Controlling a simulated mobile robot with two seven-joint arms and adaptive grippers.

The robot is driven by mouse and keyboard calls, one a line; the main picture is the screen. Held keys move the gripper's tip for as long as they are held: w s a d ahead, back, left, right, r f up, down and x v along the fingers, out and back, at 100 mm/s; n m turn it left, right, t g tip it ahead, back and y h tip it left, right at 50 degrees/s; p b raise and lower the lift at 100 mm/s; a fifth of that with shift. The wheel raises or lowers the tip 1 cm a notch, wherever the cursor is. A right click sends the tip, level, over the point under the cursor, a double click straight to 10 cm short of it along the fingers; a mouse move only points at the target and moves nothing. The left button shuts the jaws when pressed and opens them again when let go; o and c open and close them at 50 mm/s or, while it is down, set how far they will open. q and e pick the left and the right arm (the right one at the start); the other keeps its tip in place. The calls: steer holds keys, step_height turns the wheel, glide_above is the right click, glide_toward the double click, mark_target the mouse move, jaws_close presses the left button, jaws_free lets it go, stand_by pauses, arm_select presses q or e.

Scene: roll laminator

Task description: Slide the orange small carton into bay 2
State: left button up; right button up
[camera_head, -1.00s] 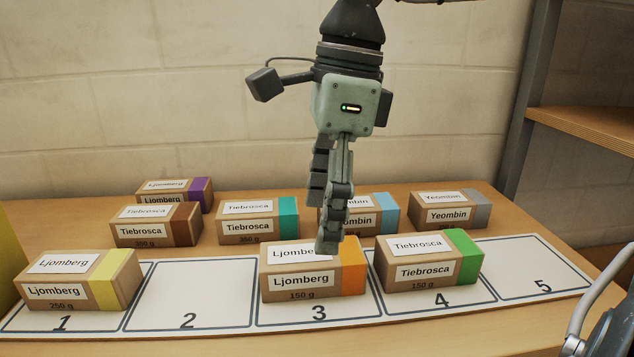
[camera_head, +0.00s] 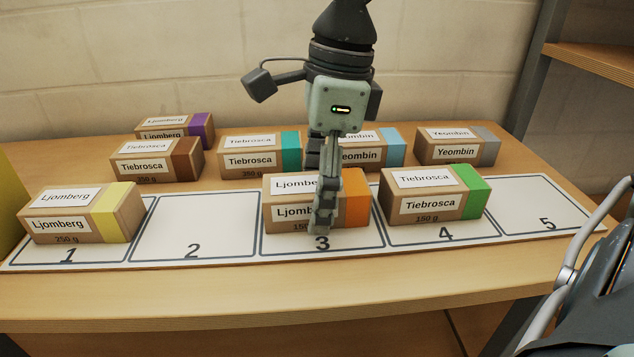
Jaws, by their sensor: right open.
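The orange small carton (camera_head: 356,200) is a brown box with an orange end, labelled Ljomberg, 150 g. It stands upright in bay 3 of the white numbered mat. Bay 2 (camera_head: 193,225) is empty, directly to its left. My right gripper (camera_head: 318,195) points down at the carton, open. One finger hangs in front of the carton's front face and covers part of its label. The other finger goes down behind the carton, its tip hidden. I cannot tell whether the fingers touch it. My left gripper is not in view.
A yellow-ended carton (camera_head: 75,212) stands in bay 1 and a green-ended carton (camera_head: 430,195) in bay 4. Bay 5 (camera_head: 540,205) is empty. Several cartons stand in a row behind the mat. A grey object with a silvery bar (camera_head: 566,275) is at the lower right.

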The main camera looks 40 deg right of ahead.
mark_target(279, 186)
steer(key=c, duration=1.3)
steer(key=shift+w+a+b, duration=0.4)
steer(key=shift+w+a, duration=0.2)
steer(key=shift+a, duration=0.4)
steer(key=shift+w+a+b, duration=0.35)
steer(key=shift+w+a, duration=0.25)
steer(key=shift+a, duration=0.35)
steer(key=shift+c, duration=0.2)
steer(key=shift+w+a+b, duration=0.25)
steer(key=shift+w+a, duration=0.35)
steer(key=shift+a, duration=0.45)
steer(key=shift+w+a+b, duration=0.3)
steer(key=shift+w+a, duration=0.25)
steer(key=shift+a, duration=0.45)
steer(key=shift+w+a+b, duration=0.25)
steer(key=shift+w+a, duration=0.35)
steer(key=shift+a, duration=0.45)
steer(key=shift+w+a+b, duration=0.3)
steer(key=shift+w+a, duration=0.05)
steer(key=shift+a, duration=0.25)
steer(key=shift+w+a+b, duration=0.25)
steer(key=shift+w+a, duration=0.1)
steer(key=shift+a, duration=0.25)
steer(key=o, duration=1.3)
steer(key=shift+o, duration=0.6)
steer(key=o, duration=0.4)
